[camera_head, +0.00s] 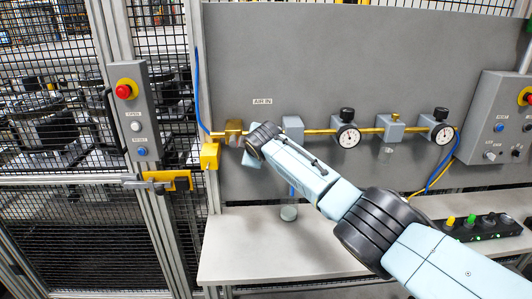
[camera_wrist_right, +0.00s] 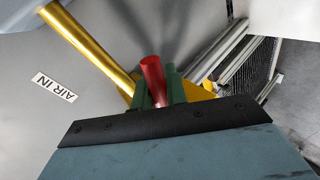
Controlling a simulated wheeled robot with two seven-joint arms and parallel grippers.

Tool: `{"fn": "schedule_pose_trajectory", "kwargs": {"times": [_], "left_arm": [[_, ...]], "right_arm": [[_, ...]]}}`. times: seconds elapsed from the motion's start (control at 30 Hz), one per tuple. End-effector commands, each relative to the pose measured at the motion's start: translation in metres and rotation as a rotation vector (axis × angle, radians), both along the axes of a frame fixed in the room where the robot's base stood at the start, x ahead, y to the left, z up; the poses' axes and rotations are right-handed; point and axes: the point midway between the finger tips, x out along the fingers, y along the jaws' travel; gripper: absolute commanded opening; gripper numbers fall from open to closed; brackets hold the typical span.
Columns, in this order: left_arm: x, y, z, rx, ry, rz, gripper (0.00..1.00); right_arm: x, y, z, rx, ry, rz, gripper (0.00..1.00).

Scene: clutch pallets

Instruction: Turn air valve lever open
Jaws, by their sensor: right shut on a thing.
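The red valve lever (camera_wrist_right: 152,75) shows in the right wrist view, standing between the two green fingers of my right gripper (camera_wrist_right: 156,88). The gripper is shut on it. The lever's lower part is hidden behind the gripper body. In the head view my right arm reaches from the lower right to the brass valve (camera_head: 234,131) at the left end of the brass pipe. The lever and fingertips are hidden there behind my wrist. The AIR IN label (camera_head: 262,101) is above the wrist; it also shows in the wrist view (camera_wrist_right: 55,87). My left gripper is not in view.
The brass pipe carries several grey fittings and two gauges (camera_head: 348,136) to the right. A yellow bracket (camera_head: 210,156) is close left of the valve. A button box (camera_head: 133,110) is on the left post.

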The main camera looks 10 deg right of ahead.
Motion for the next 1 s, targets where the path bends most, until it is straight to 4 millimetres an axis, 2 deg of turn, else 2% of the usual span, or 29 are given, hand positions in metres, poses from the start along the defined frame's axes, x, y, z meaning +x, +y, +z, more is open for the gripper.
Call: {"fn": "schedule_pose_trajectory", "kwargs": {"times": [0.1,0.23,0.53,1.0], "left_arm": [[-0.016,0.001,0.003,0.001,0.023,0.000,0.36],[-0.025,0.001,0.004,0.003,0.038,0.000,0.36],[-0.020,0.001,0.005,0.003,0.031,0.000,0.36],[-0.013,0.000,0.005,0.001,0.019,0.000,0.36]], "right_arm": [[0.001,0.001,0.008,-0.095,0.002,0.004,0.00],[0.001,-0.001,0.012,-0.180,0.007,0.003,0.00],[0.000,-0.004,0.017,-0.302,0.014,0.001,0.00],[0.000,-0.005,0.018,-0.333,0.016,0.002,0.00]]}}
